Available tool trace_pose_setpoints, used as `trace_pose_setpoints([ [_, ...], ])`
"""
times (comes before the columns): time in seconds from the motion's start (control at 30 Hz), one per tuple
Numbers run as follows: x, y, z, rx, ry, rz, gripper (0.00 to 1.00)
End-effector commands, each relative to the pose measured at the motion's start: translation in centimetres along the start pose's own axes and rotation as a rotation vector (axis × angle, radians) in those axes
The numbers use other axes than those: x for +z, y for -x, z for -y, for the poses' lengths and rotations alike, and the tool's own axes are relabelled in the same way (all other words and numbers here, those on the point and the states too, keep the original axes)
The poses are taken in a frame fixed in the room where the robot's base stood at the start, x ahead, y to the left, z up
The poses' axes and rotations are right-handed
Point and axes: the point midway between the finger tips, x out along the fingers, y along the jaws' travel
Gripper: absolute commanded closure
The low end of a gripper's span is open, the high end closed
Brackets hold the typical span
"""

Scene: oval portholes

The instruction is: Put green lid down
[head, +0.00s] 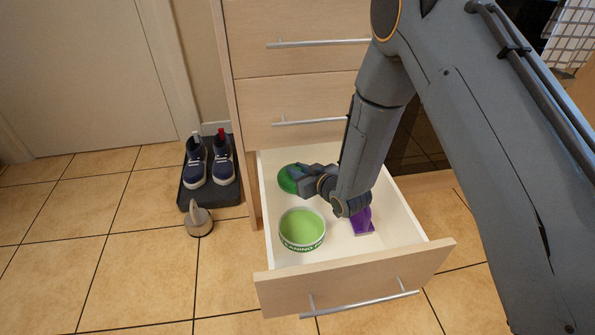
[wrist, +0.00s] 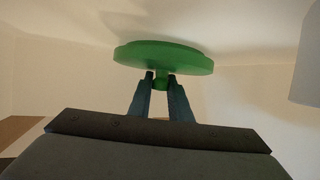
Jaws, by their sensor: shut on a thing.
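The green lid (head: 288,179) is in the back left part of the open drawer, partly hidden by my gripper in the head view. The wrist view shows the round lid (wrist: 163,56) with a small knob between my two fingertips. My gripper (wrist: 162,77) is shut on that knob. In the head view my gripper (head: 300,172) reaches in from the right, over the drawer. I cannot tell whether the lid touches the drawer floor.
The open drawer (head: 357,281) holds a light green tub (head: 302,229) in front of the lid and a purple item (head: 362,221) to the right, partly behind my arm. Shoes (head: 209,160) on a dark tray and a grey doorstop-like object (head: 199,219) stand on the floor at left.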

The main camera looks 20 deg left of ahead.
Motion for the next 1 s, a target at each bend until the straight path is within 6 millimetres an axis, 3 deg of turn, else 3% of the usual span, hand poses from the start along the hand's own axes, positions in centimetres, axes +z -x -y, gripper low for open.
trace_pose_setpoints([
  [0.13,0.3,-0.1,0.0,0.000,0.000,0.000,1.00],
  [0.17,0.2,-0.1,0.0,0.000,0.000,0.000,0.77],
  [0.27,0.2,-0.1,0.0,0.000,0.000,0.000,0.64],
  [0.67,-0.1,0.5,0.0,0.000,-0.001,0.001,0.64],
  [1.0,-0.3,6.6,0.0,0.002,-0.003,0.002,0.64],
])
